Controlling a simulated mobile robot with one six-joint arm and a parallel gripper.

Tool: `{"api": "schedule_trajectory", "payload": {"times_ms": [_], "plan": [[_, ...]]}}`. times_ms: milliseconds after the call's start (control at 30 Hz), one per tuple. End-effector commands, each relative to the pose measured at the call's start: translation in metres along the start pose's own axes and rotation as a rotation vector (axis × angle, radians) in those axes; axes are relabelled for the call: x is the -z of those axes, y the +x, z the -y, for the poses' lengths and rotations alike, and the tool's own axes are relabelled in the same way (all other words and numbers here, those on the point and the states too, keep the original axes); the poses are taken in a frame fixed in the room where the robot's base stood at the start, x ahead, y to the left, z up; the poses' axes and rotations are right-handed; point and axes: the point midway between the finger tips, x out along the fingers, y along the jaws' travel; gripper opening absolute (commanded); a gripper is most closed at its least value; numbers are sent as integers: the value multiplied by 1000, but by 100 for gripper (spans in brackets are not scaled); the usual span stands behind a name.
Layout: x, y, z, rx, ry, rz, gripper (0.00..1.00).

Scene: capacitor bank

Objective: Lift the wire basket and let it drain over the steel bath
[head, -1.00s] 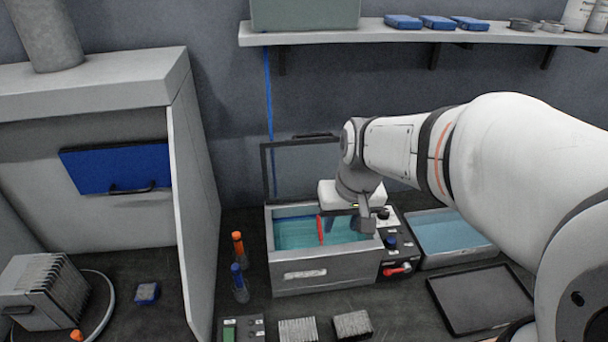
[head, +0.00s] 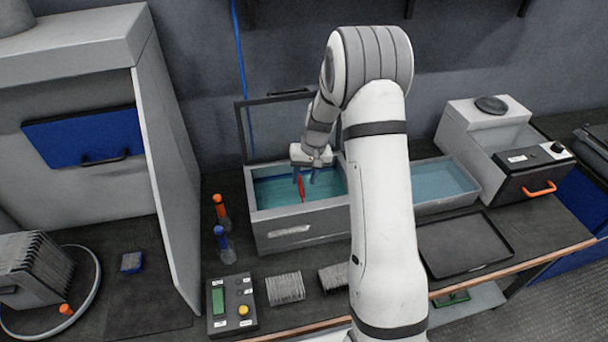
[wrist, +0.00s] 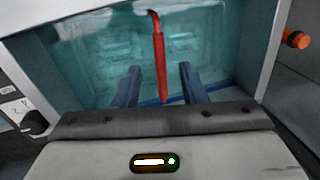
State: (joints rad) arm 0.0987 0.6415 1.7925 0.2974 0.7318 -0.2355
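The steel bath (head: 290,230) is a grey metal tank with teal liquid and a raised lid. A red handle (head: 301,188) stands up inside it; it also shows in the wrist view (wrist: 160,60). The handle appears to belong to the wire basket, whose mesh I cannot make out clearly in the liquid. My gripper (head: 305,174) points down over the bath at the handle. In the wrist view its two blue-grey fingers (wrist: 159,76) are apart, with the red handle between them in the picture. I cannot tell whether either finger touches it.
A second open tub (head: 441,185) of bluish liquid stands right of the bath. A black tray (head: 464,244) lies in front of it. Orange-capped and blue-capped bottles (head: 223,243) stand at the left, near a control box (head: 231,303). The raised lid (head: 278,125) stands behind.

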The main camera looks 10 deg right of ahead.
Motion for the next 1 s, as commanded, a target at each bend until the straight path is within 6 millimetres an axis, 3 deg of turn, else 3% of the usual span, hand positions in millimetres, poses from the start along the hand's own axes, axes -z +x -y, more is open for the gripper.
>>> {"api": "schedule_trajectory", "payload": {"times_ms": [500,900,1000], "plan": [[-1,67,0,-1,-1,2,38],[-1,75,0,-1,-1,0,38],[-1,75,0,-1,-1,0,30]]}}
